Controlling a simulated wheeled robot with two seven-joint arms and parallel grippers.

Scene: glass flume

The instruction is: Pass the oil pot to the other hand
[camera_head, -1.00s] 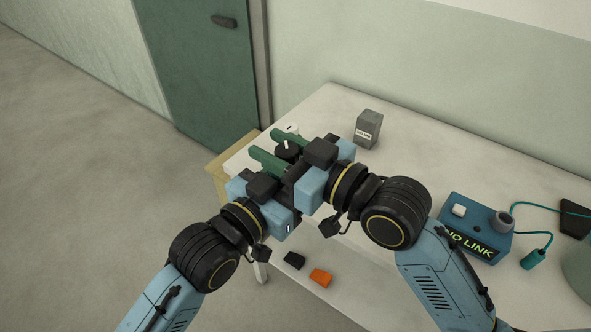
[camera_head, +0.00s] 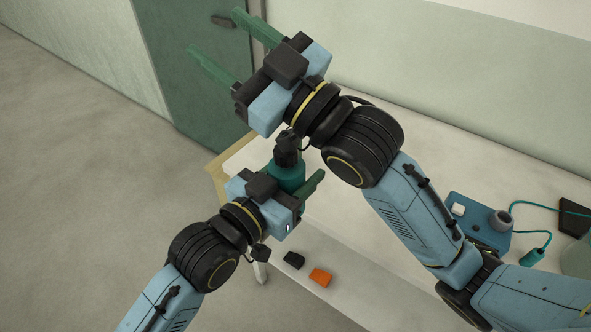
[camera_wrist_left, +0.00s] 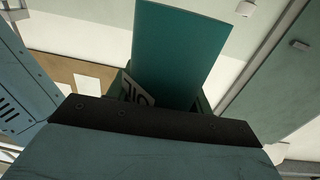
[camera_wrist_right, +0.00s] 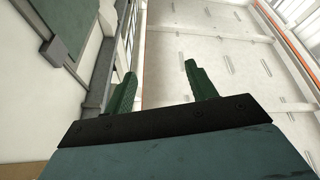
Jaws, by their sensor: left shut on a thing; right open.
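The oil pot (camera_head: 290,174) is teal with a dark top and is held upright in my left gripper (camera_head: 297,182). One green finger shows at the pot's right side; the other is hidden behind the pot and hand. In the left wrist view the teal pot (camera_wrist_left: 180,50) fills the space between the fingers, and part of a white label with dark letters shows. My right gripper (camera_head: 218,42) is open and empty, above and beyond the pot. In the right wrist view its two green fingers (camera_wrist_right: 160,88) stand apart with nothing between them.
A light table (camera_head: 455,165) runs along the wall. On it, a blue box (camera_head: 482,222) with a knob and a teal cable stands partly behind my right arm. A black block (camera_head: 294,260) and an orange block (camera_head: 321,277) lie on a lower shelf. Open floor is at left.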

